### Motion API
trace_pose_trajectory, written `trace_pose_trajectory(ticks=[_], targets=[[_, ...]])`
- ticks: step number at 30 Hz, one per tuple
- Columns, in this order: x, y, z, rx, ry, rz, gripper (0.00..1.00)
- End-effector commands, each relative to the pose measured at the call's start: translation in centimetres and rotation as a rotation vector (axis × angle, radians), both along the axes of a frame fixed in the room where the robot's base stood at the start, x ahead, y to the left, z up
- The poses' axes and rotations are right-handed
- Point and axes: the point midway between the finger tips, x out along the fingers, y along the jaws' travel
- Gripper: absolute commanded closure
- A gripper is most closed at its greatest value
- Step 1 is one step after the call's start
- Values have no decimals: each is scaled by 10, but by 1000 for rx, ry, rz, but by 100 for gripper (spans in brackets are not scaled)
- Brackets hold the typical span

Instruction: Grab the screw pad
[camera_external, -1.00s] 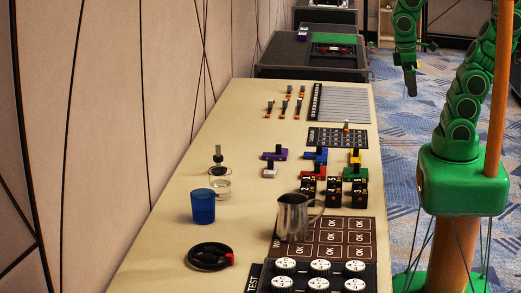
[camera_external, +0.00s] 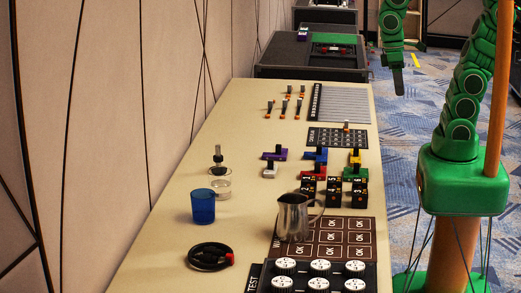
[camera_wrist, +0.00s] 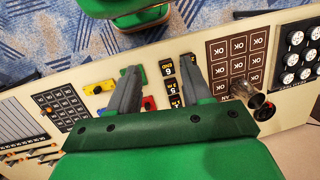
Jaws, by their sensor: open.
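No label reading "screw" is legible, so I cannot tell for sure which item is the screw pad. A black panel (camera_external: 268,282) with several white, cross-marked round heads stands at the table's near end; it also shows at the right edge of the wrist view (camera_wrist: 284,62). My gripper (camera_external: 398,91) hangs empty beyond the table's right edge, far from that panel. In the wrist view my gripper (camera_wrist: 160,68) has its two grey fingers apart, with table items showing between and beyond them.
A metal jug (camera_external: 292,217) stands at the left edge of the brown OK board (camera_external: 362,238). A blue cup (camera_external: 203,206), glass jar (camera_external: 220,187) and black dish (camera_external: 208,268) stand left. Coloured blocks (camera_external: 316,154) and numbered black blocks (camera_external: 334,192) fill the middle. The table's left strip is mostly clear.

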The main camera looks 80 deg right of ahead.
Motion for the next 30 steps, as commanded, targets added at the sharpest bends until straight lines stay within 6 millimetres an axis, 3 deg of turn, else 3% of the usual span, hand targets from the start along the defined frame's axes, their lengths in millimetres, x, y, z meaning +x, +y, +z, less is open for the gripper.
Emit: trace_pose_trajectory(ticks=[15, 30], targets=[[106, 69, -1, 287, 83, -248, 51], [222, 101, -8, 544, 200, -565, 51]])
